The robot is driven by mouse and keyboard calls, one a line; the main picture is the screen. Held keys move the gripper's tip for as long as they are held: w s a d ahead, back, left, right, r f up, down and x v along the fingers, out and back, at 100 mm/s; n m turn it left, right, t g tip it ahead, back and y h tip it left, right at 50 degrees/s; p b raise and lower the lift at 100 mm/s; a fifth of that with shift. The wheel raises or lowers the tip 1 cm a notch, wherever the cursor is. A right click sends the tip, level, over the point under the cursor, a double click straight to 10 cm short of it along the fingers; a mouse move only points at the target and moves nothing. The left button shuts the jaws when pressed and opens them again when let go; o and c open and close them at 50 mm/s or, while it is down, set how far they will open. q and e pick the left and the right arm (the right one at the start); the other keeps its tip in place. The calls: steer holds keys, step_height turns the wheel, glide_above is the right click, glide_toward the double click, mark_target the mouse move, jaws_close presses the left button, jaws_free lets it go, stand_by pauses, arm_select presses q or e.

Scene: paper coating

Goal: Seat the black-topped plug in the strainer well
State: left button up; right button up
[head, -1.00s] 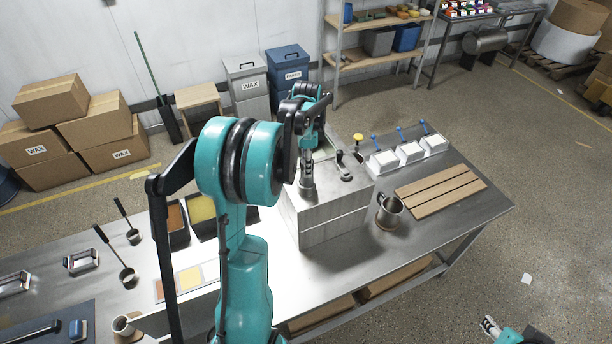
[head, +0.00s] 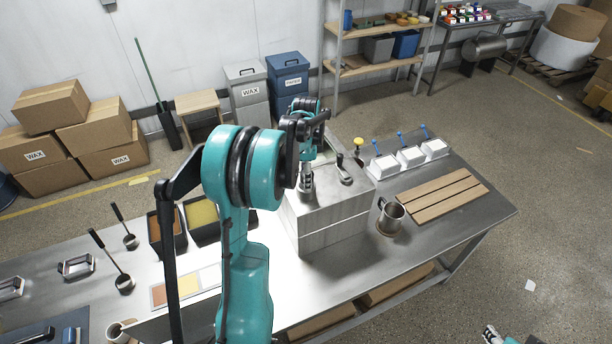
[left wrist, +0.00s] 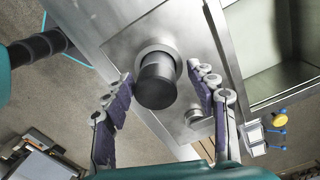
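The black-topped plug (left wrist: 156,84) shows in the left wrist view, between my left gripper's fingers. It stands upright at a round metal collar (left wrist: 158,47) on the steel box top, which looks like the strainer well; I cannot tell how deep it sits. My left gripper (left wrist: 160,74) is open around the plug, with a gap on each side. In the head view my left gripper (head: 306,186) points down over the box top, and the plug is mostly hidden there. My right gripper (head: 490,334) is at the bottom right edge, partly cut off.
The steel box (head: 335,225) stands on the table (head: 455,225). A black lever (head: 344,170) is right of my left gripper. A metal mug (head: 391,217), a slatted wooden board (head: 440,195) and white trays (head: 411,156) stand farther right. An open compartment (left wrist: 290,75) adjoins the box top.

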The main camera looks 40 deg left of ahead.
arm_select(q)
steer(key=shift+s+d+r, duration=0.1)
steer(key=shift+r, duration=0.2)
step_height(320, 180, up, 11)
steer(key=s+d+r+n+t, duration=0.2)
steer(key=s+d+r, duration=0.1)
steer(key=d, duration=0.6)
steer(key=s+d+f+n+t, duration=0.2)
steer(key=s+d+f+n, duration=0.1)
steer(key=s+d, duration=0.4)
steer(key=s+d+f+n+t, duration=0.3)
steer(key=s+d, duration=0.3)
steer(key=d, duration=0.4)
steer(key=shift+s+n, duration=0.35)
steer(key=shift+n, duration=0.15)
steer(key=shift+f, duration=0.1)
step_height(320, 180, down, 26)
steer(key=b, duration=2.6)
steer(key=shift+f+b, duration=0.15)
steer(key=shift+b, duration=0.15)
